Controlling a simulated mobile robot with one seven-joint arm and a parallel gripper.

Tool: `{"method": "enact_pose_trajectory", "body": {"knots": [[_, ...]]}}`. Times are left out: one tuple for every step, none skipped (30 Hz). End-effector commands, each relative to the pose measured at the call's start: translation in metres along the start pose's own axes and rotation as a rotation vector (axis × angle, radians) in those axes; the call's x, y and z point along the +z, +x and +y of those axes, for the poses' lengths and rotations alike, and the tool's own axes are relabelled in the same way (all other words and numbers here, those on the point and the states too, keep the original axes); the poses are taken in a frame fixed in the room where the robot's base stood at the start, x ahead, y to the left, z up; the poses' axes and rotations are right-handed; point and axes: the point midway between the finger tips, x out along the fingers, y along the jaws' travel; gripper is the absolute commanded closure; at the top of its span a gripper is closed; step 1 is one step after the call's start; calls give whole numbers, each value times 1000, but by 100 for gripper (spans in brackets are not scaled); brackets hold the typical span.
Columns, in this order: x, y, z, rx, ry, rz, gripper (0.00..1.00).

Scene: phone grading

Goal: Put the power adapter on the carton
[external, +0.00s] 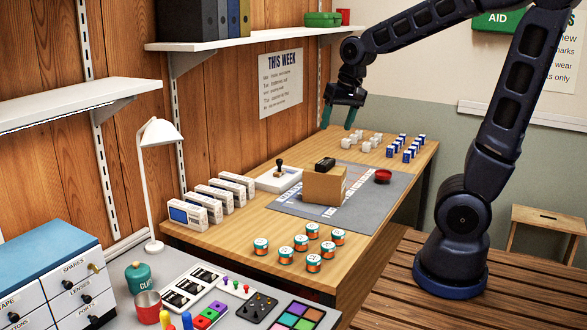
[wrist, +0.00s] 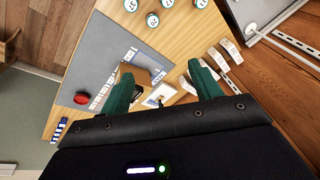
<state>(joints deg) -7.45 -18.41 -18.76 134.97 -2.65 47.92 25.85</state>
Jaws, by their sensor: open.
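A brown carton (external: 325,187) stands on the grey mat; it also shows in the wrist view (wrist: 155,72), partly hidden by a finger. A small black block (external: 325,164) rests on top of the carton and looks like a power adapter. Several small white cubes (external: 366,147) stand on the table behind the mat; they could also be adapters, and I cannot tell for sure. My gripper (external: 338,118) is open and empty, with green fingers. It hangs high above the far part of the table, apart from the carton. The open fingers also show in the wrist view (wrist: 160,70).
A red round object (external: 382,176) lies on the grey mat (external: 305,208). A white base with a black-handled press (external: 279,178) stands left of the carton. White phone boxes (external: 187,212), several round tins (external: 300,242) and blue-white boxes (external: 403,146) surround the mat. A shelf (external: 240,40) overhangs the back.

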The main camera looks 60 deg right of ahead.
Motion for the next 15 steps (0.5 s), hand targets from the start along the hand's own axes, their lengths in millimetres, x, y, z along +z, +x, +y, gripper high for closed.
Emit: {"method": "enact_pose_trajectory", "body": {"knots": [[13, -11, -1, -16, -48, 11, 37], [22, -16, -2, -23, -79, 16, 37], [32, -22, -3, -30, -121, 22, 37], [40, -27, -4, -35, -153, 28, 37], [48, -31, -4, -39, -184, 33, 37], [59, -37, -5, -44, -226, 42, 37], [67, -41, -5, -48, -258, 49, 37], [75, -45, -5, -49, -288, 55, 37], [86, -49, -5, -51, -329, 65, 37], [94, -53, -5, -52, -360, 73, 37], [102, -56, -5, -52, -391, 81, 37], [112, -59, -4, -50, -429, 90, 37], [119, -62, -4, -48, -456, 97, 37], [126, -64, -4, -46, -481, 104, 37], [134, -65, -3, -43, -513, 112, 37]]}}
